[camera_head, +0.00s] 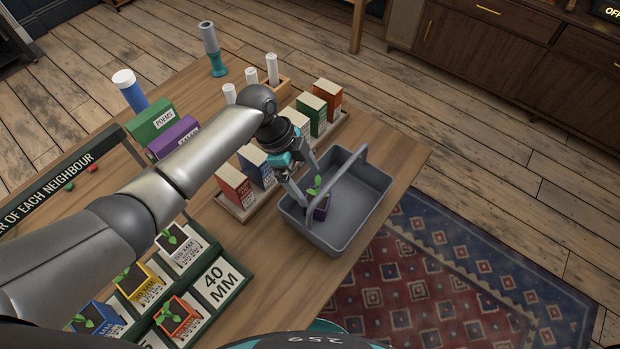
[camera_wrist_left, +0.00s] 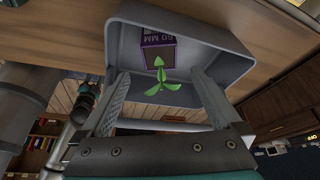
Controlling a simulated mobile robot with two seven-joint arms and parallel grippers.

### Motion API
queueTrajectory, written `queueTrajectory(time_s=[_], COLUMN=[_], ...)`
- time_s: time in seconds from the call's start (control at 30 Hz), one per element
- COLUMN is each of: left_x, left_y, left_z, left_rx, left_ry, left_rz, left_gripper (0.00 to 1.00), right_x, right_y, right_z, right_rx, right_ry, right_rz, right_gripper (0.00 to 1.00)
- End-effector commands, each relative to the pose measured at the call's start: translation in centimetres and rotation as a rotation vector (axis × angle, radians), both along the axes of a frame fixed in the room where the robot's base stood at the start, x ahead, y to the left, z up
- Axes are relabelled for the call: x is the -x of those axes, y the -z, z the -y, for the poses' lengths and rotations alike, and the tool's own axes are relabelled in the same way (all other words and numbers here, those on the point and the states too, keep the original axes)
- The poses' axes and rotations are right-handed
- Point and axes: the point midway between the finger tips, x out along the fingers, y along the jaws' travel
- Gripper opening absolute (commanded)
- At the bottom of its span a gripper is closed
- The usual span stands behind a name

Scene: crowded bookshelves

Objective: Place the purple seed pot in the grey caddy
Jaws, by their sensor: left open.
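The purple seed pot (camera_head: 320,209) with a green seedling is inside the grey caddy (camera_head: 358,215), near its left wall. In the left wrist view the purple pot (camera_wrist_left: 158,50) shows a "60 MM" label and lies against the caddy's inside (camera_wrist_left: 205,60), its seedling pointing toward my fingers. My left gripper (camera_head: 309,190) is over the caddy's left side, close to the pot. In the wrist view its fingers (camera_wrist_left: 158,85) are spread apart on either side of the seedling, not touching the pot. My right gripper is not in view.
A green rack (camera_head: 203,268) holds other potted seedlings at the front. The table's right edge is close to the caddy.

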Motion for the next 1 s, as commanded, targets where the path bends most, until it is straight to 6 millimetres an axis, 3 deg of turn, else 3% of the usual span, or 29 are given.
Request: queueTrajectory(time_s=[0.03, 0.6, 1.0], left_x=[-0.1, -0.8, -0.8], left_y=[-1.2, -7.8, -8.7], left_z=[-0.3, -3.0, -3.5], left_rx=[-0.001, -0.001, 0.0], left_ry=[0.0, -0.001, 0.0], left_rz=[0.001, 0.001, 0.0], left_gripper=[0.98, 0.98, 0.98], right_x=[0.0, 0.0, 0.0], right_y=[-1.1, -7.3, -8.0], right_z=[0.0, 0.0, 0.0], right_rx=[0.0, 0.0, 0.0], right_ry=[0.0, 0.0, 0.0], right_rz=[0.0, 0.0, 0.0], right_gripper=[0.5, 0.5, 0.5])
